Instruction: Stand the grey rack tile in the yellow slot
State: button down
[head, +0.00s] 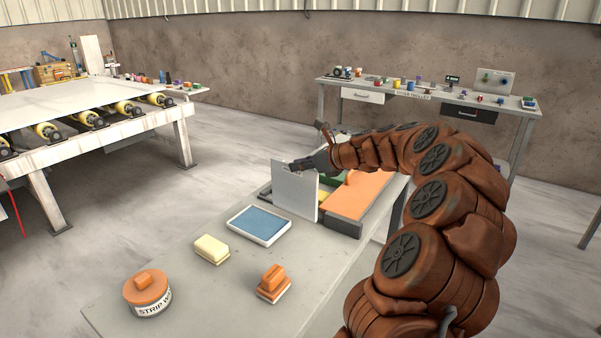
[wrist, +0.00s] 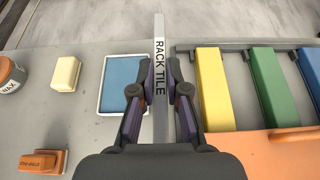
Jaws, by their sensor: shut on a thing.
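The grey rack tile (head: 294,191) is upright in the head view, a flat light-grey plate. In the wrist view the tile (wrist: 160,55) shows edge-on with the label "RACK TILE". My gripper (head: 312,164) is shut on its upper edge; both fingers also show in the wrist view (wrist: 159,82). The yellow strip of the rack (wrist: 213,90) lies just right of the tile in the wrist view, beside green (wrist: 260,85) and blue (wrist: 311,70) strips. The tile appears left of the rack's dark rim (wrist: 186,45), not over the yellow. In the head view the tile hides much of the rack.
A blue-topped white tray (head: 259,225), a cream block (head: 211,250), an orange-handled block (head: 273,284) and a round orange-lidded tub (head: 148,294) stand on the grey bench (head: 215,305). An orange surface (head: 358,194) adjoins the rack.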

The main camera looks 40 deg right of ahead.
jog(key=shift+f, duration=1.1)
jog(key=c, duration=1.2)
grip_release()
jog(key=shift+f, duration=0.15)
jog(key=b+v, duration=0.1)
jog(key=v, duration=1.1)
